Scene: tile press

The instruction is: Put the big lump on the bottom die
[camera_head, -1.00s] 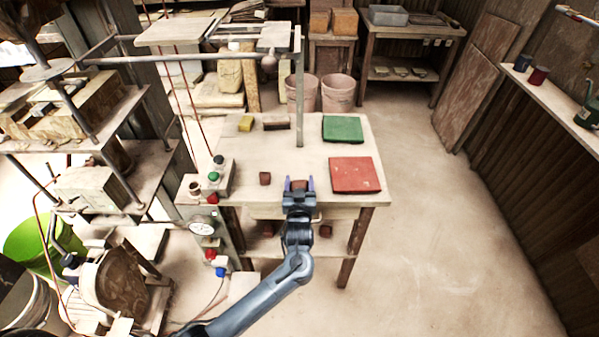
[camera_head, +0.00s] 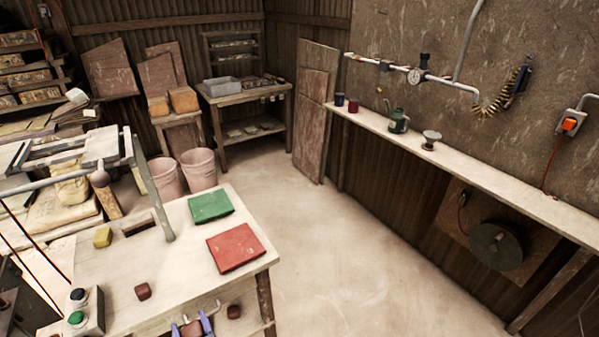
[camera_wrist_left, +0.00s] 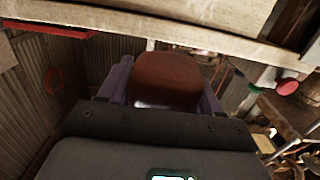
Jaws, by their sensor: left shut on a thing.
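My left gripper (camera_head: 193,325) shows at the bottom edge of the head view, by the front edge of the table, with its purple fingers pointing up. It is shut on a reddish-brown lump, which I take to be the big lump (camera_wrist_left: 167,80); this fills the space between the fingers in the left wrist view. A smaller brown lump (camera_head: 143,291) lies on the tabletop to the left of the gripper. I cannot make out the bottom die in the frames now. My right gripper is not in view.
The pale table (camera_head: 160,250) carries a green slab (camera_head: 210,206), a red slab (camera_head: 236,247), a yellow block (camera_head: 103,237) and a button box (camera_head: 84,312). A metal post (camera_head: 150,190) rises at its back. The floor (camera_head: 350,260) right of the table is clear.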

